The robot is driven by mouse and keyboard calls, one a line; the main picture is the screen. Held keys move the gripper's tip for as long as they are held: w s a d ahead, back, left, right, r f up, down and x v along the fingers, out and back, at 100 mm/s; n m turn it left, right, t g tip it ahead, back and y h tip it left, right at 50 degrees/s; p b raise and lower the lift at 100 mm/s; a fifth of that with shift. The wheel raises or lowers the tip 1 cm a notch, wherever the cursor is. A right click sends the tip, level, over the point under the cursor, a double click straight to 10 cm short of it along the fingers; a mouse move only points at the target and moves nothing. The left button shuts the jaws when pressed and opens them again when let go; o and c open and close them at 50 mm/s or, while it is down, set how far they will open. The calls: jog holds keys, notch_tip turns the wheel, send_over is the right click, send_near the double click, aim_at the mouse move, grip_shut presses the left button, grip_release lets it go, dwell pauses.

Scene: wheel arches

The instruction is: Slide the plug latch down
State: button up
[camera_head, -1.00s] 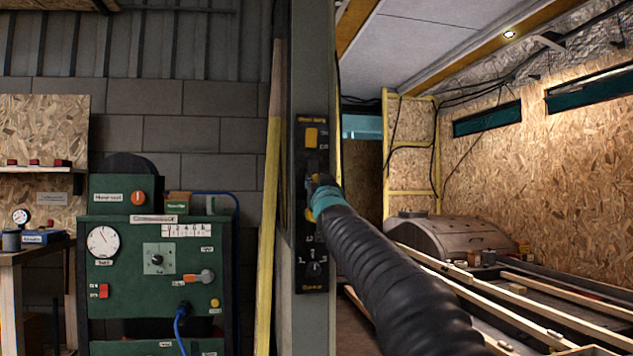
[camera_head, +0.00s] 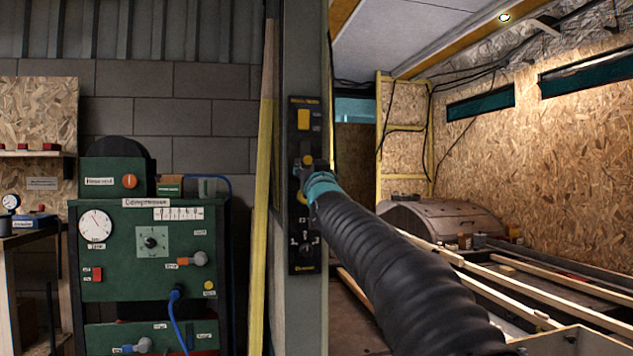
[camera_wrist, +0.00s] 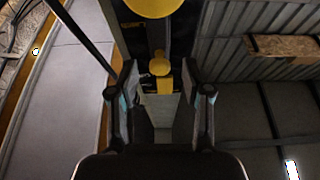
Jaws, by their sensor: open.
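A narrow black panel (camera_head: 303,262) with yellow parts is fixed to the grey post, and my gripper (camera_head: 305,176) is at its middle. A yellow knob (camera_head: 308,160) shows just above the gripper there. In the wrist view, my gripper (camera_wrist: 160,82) is open, with a small yellow knob (camera_wrist: 160,66) in line with the gap between its fingertips. A larger yellow disc (camera_wrist: 150,5) is cut off at the top edge. Whether a finger touches the knob cannot be told. My arm and gripper hide part of the panel, and I cannot tell which part is the plug latch.
The grey post (camera_head: 305,325) carries the panel. A green cabinet (camera_head: 120,235) with a gauge, dial and blue plug (camera_head: 175,295) stands on the left. A yellow plank (camera_head: 265,210) leans beside the post. On the right are timber rails and a wooden floor.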

jog(key=v, duration=1)
jog(key=shift+f, duration=0.2)
notch_tip(320, 180, down, 13)
jog(key=a+g, duration=0.1)
jog(key=g, duration=0.4)
jog(key=s+d+f+g+h, duration=0.1)
jog(key=s+d+f+g, duration=0.2)
jog(key=f, duration=0.4)
jog(key=s+d+f+g+h, duration=0.1)
jog(key=s+f+g+h, duration=0.1)
jog(key=s+f, duration=0.35)
jog(key=s+d+f+m+g+h, duration=0.1)
jog(key=s+d+f, duration=0.4)
jog(key=s, duration=0.5)
jog(key=s+d+f+m+g+h, duration=0.1)
jog(key=s+d+f+g, duration=0.2)
jog(key=s+d+f, duration=0.3)
jog(key=s+d+f+m+g+h, duration=0.1)
jog(key=s+d+f, duration=0.4)
jog(key=s, duration=0.9)
jog(key=shift+d+f+g, duration=0.35)
jog(key=shift+f+g, duration=0.15)
